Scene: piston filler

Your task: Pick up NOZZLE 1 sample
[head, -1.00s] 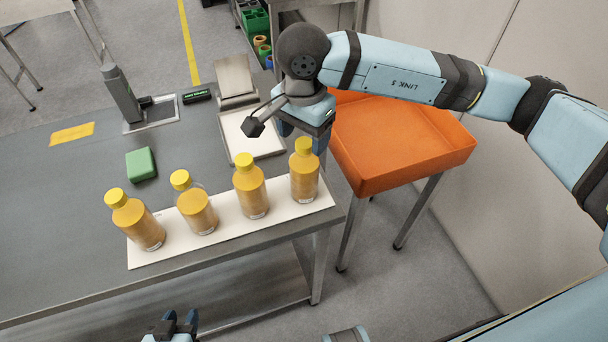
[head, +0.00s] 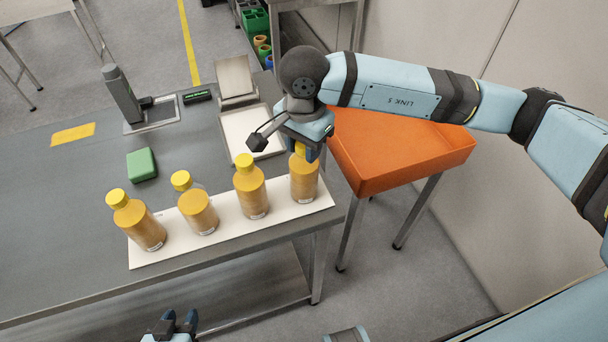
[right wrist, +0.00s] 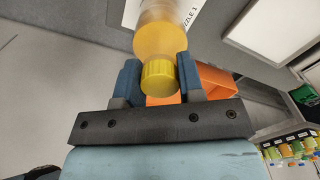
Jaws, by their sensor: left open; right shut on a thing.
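Four-part row aside, the rightmost amber bottle (head: 304,184) with a yellow cap stands upright on the white strip (head: 232,221) at the table's front edge. My right gripper (head: 306,150) is shut on this bottle from above, around its cap and neck. In the right wrist view the yellow cap (right wrist: 159,78) sits between the two blue fingers (right wrist: 160,75), and part of a label reading "ZZLE 1" shows beside the bottle. The other bottles (head: 252,188) (head: 197,205) (head: 138,222) stand to its left. My left gripper (head: 180,322) is open and empty, low in front of the table.
An orange tray (head: 400,180) on legs stands right of the table. A scale-like device (head: 246,130) with a white plate is behind the bottles. A green block (head: 141,164) and a grey post (head: 121,95) are on the left. The table between is clear.

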